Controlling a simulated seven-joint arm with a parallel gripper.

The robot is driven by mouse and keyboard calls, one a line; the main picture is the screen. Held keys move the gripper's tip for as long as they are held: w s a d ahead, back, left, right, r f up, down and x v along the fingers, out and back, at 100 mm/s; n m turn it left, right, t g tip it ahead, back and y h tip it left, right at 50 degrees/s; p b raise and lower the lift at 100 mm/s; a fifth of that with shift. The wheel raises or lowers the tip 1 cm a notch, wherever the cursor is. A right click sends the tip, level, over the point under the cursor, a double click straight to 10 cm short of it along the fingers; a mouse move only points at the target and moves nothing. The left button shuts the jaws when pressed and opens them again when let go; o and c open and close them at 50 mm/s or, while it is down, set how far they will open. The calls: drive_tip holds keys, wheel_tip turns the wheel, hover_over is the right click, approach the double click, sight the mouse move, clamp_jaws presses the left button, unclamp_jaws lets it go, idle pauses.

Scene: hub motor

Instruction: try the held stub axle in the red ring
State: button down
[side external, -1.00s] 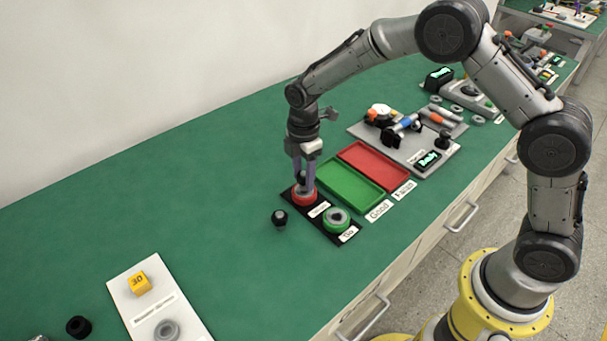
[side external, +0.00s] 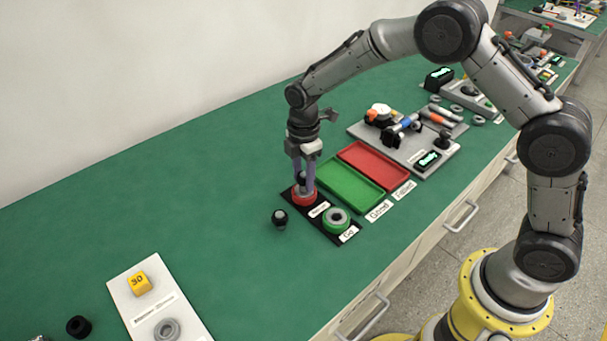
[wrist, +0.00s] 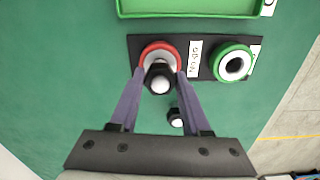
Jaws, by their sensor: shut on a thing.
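My gripper (wrist: 159,76) is shut on a stub axle (wrist: 159,80), a dark part with a pale round end facing the wrist camera. The axle stands at the red ring (wrist: 146,49), over its opening in the wrist view. In the side view the red ring (side external: 304,199) sits on a black plate, with my fingertips right above it. The fingers and the axle hide the ring's opening, so I cannot tell how deep the axle sits.
A green ring (side external: 336,219) sits beside it on the black plate (side external: 322,225). A second dark axle (side external: 280,218) stands on the bench left of the plate. Green (side external: 350,187) and red (side external: 375,164) trays lie behind. A white board (side external: 158,300) is at lower left.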

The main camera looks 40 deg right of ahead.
drive_tip(key=shift+f, duration=0.4)
idle(1.0)
drive_tip(key=shift+r, duration=0.2)
drive_tip(key=shift+r, duration=0.4)
drive_tip(key=shift+r, duration=0.2)
wheel_tip(320, 180, up, 4)
drive_tip(key=shift+f, duration=2.25)
drive_tip(key=shift+f, duration=0.6)
idle(1.4)
drive_tip(key=shift+r, duration=0.2)
drive_tip(key=shift+r, duration=0.5)
